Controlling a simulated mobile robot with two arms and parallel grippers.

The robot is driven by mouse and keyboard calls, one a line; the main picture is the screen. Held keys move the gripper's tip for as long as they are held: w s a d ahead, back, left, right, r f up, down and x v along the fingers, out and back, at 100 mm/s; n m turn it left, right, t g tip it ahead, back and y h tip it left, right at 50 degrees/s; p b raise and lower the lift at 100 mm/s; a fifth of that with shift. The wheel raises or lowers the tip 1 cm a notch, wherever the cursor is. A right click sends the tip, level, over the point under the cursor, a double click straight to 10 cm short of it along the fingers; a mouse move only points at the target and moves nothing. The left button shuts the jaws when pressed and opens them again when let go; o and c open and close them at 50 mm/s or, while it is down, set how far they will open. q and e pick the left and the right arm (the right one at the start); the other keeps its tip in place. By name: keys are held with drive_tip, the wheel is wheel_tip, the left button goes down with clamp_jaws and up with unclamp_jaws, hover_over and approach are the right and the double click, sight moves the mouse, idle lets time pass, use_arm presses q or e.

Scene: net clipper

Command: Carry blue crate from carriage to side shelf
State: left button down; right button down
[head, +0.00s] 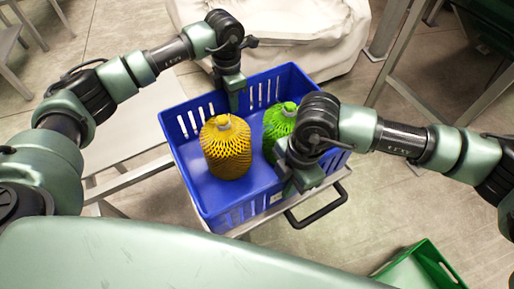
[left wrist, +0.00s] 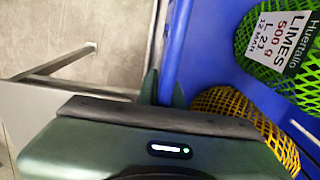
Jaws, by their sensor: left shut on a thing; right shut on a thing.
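The blue crate (head: 208,205) is in the middle of the head view, over the grey carriage (head: 252,224) with its black handle (head: 318,208). I cannot tell whether the crate touches the carriage. It holds a yellow net bag (head: 226,150) and a green net bag (head: 279,124), the latter partly hidden by my right arm. My left gripper (head: 235,95) is shut on the crate's far rim; the left wrist view shows the blue wall (left wrist: 178,50) between its fingers. My right gripper (head: 298,182) is shut on the near right rim.
A pale flat surface on a metal frame (head: 135,113) stands left of the crate, possibly the side shelf. A white covered bulk (head: 290,35) lies behind. A green crate (head: 425,268) is at lower right. Metal frames stand at upper right. Tiled floor is open at right.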

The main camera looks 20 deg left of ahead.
idle(0.7)
use_arm(q)
drive_tip(key=shift+w+r, duration=0.15)
drive_tip(key=shift+r, duration=0.1)
use_arm(e)
drive_tip(key=shift+r, duration=0.2)
